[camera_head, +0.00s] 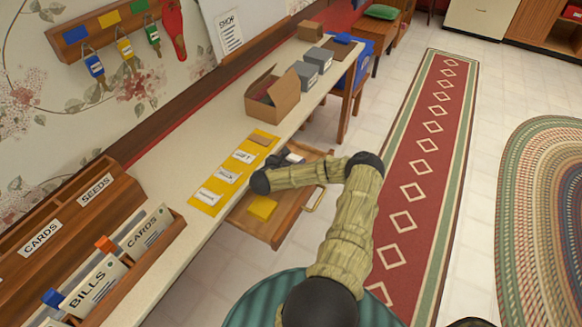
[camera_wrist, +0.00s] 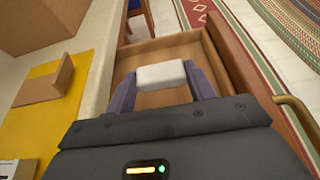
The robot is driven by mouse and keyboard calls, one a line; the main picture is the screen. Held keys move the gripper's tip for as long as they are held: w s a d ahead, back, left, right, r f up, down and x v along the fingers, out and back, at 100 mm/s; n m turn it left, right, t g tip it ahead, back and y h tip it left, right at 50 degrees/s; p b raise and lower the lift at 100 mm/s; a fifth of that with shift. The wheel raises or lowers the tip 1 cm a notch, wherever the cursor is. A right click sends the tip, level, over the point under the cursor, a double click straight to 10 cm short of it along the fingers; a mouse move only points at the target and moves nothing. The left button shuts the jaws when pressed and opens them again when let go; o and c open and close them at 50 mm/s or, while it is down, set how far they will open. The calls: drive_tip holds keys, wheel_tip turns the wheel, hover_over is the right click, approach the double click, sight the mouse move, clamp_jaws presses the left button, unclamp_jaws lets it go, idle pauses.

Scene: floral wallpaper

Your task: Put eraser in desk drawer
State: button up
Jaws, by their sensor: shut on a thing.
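The eraser (camera_wrist: 162,76) is a small white block. It sits between the two purple-grey fingers of my gripper (camera_wrist: 162,80), which is shut on it. The desk drawer (camera_wrist: 165,50) is a wooden drawer, pulled open, and the eraser is held over its inside in the wrist view. In the head view, the open drawer (camera_head: 268,230) juts out from the desk, and my gripper (camera_head: 290,157) is over its far part. My arm hides part of the drawer there. I cannot tell the exact height of the eraser above the drawer bottom.
A yellow block (camera_head: 262,208) lies in the near part of the drawer. Labelled yellow mats (camera_head: 208,196) lie on the desk beside it, with a small brown block (camera_head: 265,138) on the farthest. An open cardboard box (camera_head: 272,98) stands farther along. The drawer's brass handle (camera_head: 315,199) faces the aisle.

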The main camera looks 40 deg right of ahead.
drive_tip(key=shift+f, duration=1.8)
drive_tip(key=shift+f, duration=0.1)
drive_tip(key=o, duration=0.9)
drive_tip(key=shift+o, duration=0.2)
